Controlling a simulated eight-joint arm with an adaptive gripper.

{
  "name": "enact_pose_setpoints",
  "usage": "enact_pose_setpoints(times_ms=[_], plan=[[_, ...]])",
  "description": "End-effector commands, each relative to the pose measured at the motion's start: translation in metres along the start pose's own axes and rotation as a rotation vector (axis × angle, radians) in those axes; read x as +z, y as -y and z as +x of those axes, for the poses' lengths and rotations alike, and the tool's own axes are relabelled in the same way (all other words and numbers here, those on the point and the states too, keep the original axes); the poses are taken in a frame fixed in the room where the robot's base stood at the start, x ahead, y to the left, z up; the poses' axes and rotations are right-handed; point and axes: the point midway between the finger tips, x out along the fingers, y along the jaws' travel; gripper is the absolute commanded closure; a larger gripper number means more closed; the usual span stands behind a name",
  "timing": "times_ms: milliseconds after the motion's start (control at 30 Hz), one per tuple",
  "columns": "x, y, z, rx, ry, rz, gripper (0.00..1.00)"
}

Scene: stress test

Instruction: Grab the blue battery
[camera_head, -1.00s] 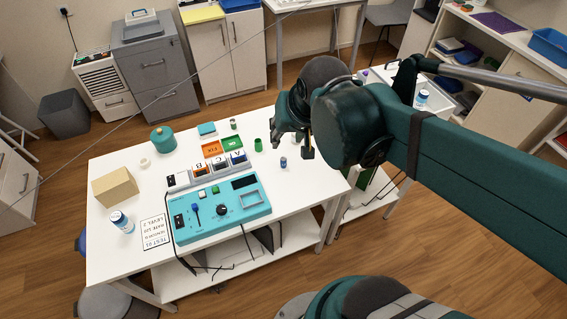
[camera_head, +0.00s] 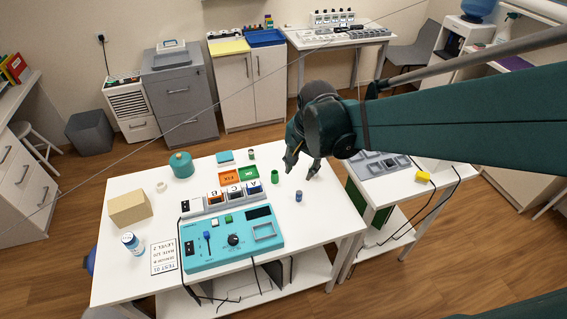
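The blue battery (camera_head: 298,196) is a small upright blue cylinder with a pale top. It stands on the white table (camera_head: 330,215) near its right edge. My gripper (camera_head: 302,172) shows its two dark fingers spread apart, with nothing between them. In the picture the fingertips are just above the battery, and I see no contact; their height over the table is hard to tell.
A green cylinder (camera_head: 275,177) stands left of the battery. A teal pot (camera_head: 181,165), cardboard box (camera_head: 130,208) and bottle (camera_head: 132,243) stand further left. The table around the battery is clear.

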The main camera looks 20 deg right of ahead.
Motion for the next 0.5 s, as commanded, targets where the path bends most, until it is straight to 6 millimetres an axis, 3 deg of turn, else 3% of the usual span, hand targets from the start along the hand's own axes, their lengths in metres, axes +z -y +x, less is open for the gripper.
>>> enact_pose_setpoints(times_ms=[500], plan=[[-0.021, 0.006, 0.074, 0.109, 0.07, 0.304, 0.68]])
